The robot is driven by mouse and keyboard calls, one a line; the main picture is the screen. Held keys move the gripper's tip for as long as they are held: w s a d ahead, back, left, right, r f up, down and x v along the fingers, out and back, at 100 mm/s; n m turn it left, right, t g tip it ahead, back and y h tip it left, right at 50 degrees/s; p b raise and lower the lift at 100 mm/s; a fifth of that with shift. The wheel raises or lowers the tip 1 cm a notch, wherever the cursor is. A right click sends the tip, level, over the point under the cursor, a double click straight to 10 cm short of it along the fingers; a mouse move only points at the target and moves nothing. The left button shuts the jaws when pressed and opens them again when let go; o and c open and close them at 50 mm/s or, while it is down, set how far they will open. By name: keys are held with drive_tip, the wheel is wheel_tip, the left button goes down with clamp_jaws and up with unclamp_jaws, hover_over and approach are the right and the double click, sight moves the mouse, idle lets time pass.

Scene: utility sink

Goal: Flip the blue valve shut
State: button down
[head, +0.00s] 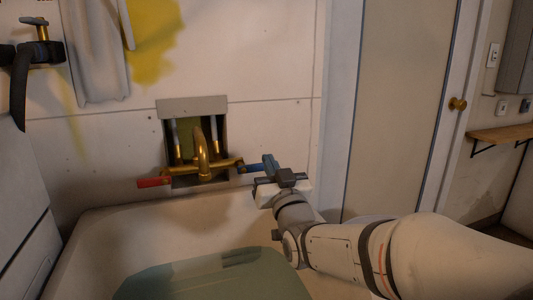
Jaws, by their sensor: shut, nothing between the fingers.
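The blue valve handle (268,163) is on the right side of the brass faucet (203,160) on the wall above the sink. It shows as a short blue lever, partly hidden by my gripper. The red valve handle (153,182) sticks out to the left of the faucet. My gripper (270,179) is shut and empty, at the blue handle's right end. It overlaps the handle in the picture; I cannot tell whether they touch.
The white sink (85,245) lies below, with a green-grey basin or board (190,275) in it. A recessed wall box (192,106) surrounds the pipes. A grey cloth (98,60) hangs at upper left. A door (400,110) stands at right.

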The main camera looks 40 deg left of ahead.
drive_tip(key=shift+v, duration=2.2)
drive_tip(key=w+d+r+m+t+h+p, duration=0.1)
drive_tip(key=w+d+r+h+p, duration=0.1)
drive_tip(key=w+d+h+p, duration=0.4)
drive_tip(key=w+d+r+m+h+p, duration=0.1)
drive_tip(key=w+d+r+m+p, duration=0.1)
drive_tip(key=d+p, duration=0.35)
drive_tip(key=d+r+m+g+h+p, duration=0.1)
drive_tip(key=d+m+g+h+p, duration=0.35)
drive_tip(key=d, duration=1.35)
drive_tip(key=s+d+r+m+g+h+p, duration=0.1)
drive_tip(key=s+d+r+g+h+p, duration=0.1)
drive_tip(key=s+d+p, duration=0.5)
drive_tip(key=s+d+r+m+g+h+p, duration=0.2)
drive_tip(key=s+d+r+g+h+p, duration=0.1)
drive_tip(key=s+d+p, duration=0.4)
drive_tip(key=s+d+h, duration=0.1)
drive_tip(key=s+d, duration=0.2)
drive_tip(key=d, duration=0.3)
drive_tip(key=shift+s+d+g+h, duration=0.2)
drive_tip(key=shift+s+g+h, duration=0.1)
drive_tip(key=shift+g+h, duration=0.05)
